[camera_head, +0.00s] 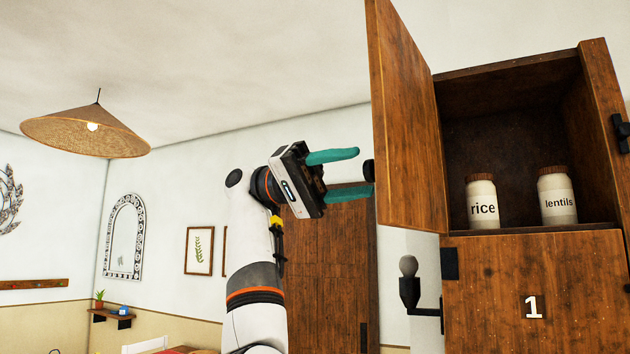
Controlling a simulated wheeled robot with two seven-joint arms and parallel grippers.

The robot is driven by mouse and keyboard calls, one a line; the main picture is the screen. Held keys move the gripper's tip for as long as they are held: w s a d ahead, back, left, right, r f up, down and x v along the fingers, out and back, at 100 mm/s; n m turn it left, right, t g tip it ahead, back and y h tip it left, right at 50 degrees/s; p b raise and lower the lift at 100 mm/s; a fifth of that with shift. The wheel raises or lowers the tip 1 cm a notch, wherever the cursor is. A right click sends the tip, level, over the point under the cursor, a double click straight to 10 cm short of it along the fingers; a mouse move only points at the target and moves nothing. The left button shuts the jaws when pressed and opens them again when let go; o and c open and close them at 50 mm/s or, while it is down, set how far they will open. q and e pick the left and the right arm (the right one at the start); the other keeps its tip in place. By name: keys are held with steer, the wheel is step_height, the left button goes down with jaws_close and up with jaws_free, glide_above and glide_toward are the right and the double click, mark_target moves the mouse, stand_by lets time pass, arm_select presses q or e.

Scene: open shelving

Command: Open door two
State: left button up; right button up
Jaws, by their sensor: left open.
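An upper wooden cabinet door (405,120) stands swung wide open on the left of its compartment, and no number shows on the face I see. A dark knob (368,172) sticks out at its left edge. My left gripper (352,173) is open, its two teal fingers pointing right toward the door, one above and one below the knob's height. I cannot tell whether the fingers touch the knob or door. Below, a shut door (500,290) carries a white number 1. My right gripper is out of view.
The open compartment (510,120) holds a rice jar (482,208) and a lentils jar (557,205). Another wooden panel (605,110) with a black fitting (621,134) stands at the right. A black wall fixture (412,292) is left of door 1. A hanging lamp (85,130) is far left.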

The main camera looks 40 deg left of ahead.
arm_select(q)
steer(key=a+p, duration=0.2)
steer(key=a, duration=0.7)
steer(key=shift+s+a+p, duration=0.3)
steer(key=shift+s, duration=0.15)
